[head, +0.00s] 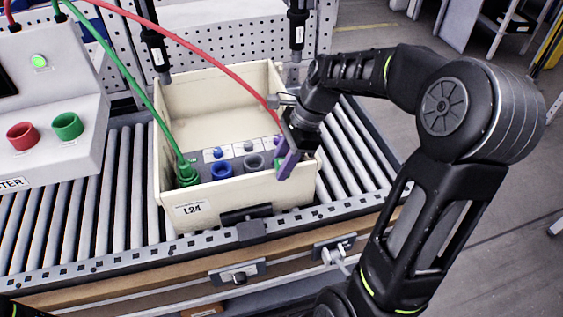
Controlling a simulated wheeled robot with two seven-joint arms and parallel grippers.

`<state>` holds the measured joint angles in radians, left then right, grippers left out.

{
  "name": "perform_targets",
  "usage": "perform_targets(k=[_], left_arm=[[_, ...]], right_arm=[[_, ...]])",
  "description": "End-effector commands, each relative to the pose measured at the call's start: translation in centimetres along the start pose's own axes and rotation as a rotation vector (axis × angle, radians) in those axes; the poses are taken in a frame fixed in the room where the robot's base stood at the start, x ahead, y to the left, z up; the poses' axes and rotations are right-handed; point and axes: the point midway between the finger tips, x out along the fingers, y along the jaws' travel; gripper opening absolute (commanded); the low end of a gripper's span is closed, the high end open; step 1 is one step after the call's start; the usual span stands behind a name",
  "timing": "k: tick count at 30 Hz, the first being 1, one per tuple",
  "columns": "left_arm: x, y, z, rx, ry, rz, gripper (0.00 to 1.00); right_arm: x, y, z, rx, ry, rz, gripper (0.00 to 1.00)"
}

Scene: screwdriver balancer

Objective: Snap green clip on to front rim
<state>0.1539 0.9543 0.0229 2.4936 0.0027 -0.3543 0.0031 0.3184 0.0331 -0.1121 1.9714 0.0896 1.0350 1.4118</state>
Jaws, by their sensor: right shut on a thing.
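A cream bin (235,193) labelled L24 stands on the roller conveyor. My right gripper (283,154), with purple fingertips, reaches down into the bin's right front corner, just inside the front rim (205,195). It is shut on a small green piece, the green clip (279,163), which is mostly hidden by the near fingertip. The red cable (215,70) runs down to the gripper, and its end is hidden there. The green cable (133,85) ends at a green plug (187,172) in the bin's left front corner. My left gripper is not in view.
A tester box (45,120) with red and green buttons stands on the left. Two dark tools hang behind the bin. Bare rollers (120,185) lie left of it.

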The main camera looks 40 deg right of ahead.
Motion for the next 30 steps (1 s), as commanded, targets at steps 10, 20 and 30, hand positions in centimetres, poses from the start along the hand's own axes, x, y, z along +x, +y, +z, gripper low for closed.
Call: perform_targets(k=[10, 20, 30], left_arm=[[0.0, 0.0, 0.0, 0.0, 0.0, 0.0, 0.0], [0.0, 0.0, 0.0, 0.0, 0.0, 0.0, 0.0], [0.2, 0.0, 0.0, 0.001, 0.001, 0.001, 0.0]], right_arm=[[-0.2, -0.1, 0.0, 0.0, 0.001, -0.005, 0.44], [-0.1, -0.1, 0.0, 0.0, 0.0, -0.002, 0.56], [-2.5, -0.1, 0.0, 0.0, 0.0, -0.007, 0.56]])
